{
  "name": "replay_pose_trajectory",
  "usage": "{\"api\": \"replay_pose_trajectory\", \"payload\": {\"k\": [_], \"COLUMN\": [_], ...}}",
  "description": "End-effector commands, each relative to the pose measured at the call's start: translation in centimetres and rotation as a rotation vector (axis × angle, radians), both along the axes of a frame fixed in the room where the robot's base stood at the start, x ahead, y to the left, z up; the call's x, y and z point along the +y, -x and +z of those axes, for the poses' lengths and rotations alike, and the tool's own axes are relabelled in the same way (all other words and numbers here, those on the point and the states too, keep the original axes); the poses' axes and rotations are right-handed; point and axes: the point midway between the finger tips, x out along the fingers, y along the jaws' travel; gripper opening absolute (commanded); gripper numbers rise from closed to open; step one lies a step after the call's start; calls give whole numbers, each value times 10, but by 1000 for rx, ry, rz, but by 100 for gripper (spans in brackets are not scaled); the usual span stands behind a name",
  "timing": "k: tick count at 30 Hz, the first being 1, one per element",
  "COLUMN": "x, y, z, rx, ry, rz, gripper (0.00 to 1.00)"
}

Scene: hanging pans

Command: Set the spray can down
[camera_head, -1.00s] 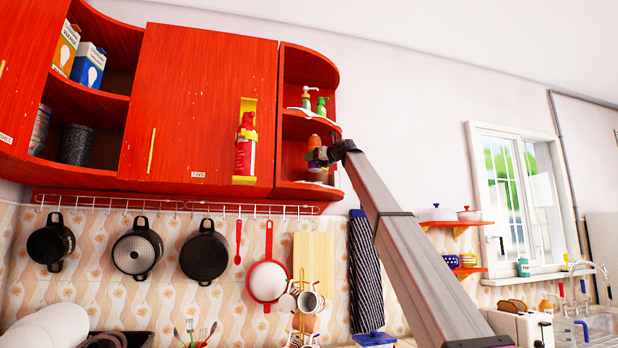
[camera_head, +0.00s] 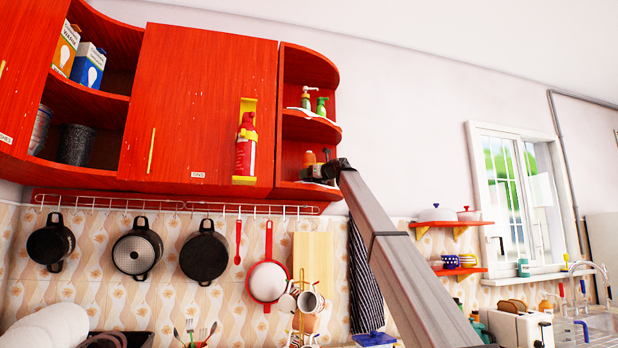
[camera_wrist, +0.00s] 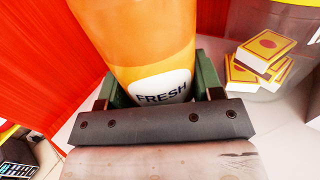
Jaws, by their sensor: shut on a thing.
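The spray can (camera_wrist: 140,40) is orange with a white "FRESH" label and stands between the fingers of my gripper (camera_wrist: 152,92) in the wrist view. My gripper is shut on it. In the head view my gripper (camera_head: 318,172) is at the lower open shelf (camera_head: 300,187) at the right end of the red cabinet. Only a small orange part of the can (camera_head: 310,158) shows there above the gripper. Whether its base touches the shelf is hidden.
Yellow and red boxes (camera_wrist: 262,50) lie right of the can in the wrist view. A red cabinet wall (camera_wrist: 45,60) is close on the left. Pump bottles (camera_head: 321,106) stand on the shelf above. Pans (camera_head: 204,252) hang from a rail below.

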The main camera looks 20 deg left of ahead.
Motion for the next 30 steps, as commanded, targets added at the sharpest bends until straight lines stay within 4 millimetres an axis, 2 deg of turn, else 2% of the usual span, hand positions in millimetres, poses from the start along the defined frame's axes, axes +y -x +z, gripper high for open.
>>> {"api": "replay_pose_trajectory", "payload": {"k": [5,6,7,8,20,26,30], "x": [0,0,0,0,-1,-22,-44], "y": [0,0,0,0,0,10,22], "z": [-3,-3,-2,-2,0,-1,-1], "rx": [0,0,0,0,1,0,0], "ry": [-1,0,0,0,0,-1,-1], "rz": [0,0,0,0,0,-2,-1], "gripper": [29,73,83,86,86,86,86]}}
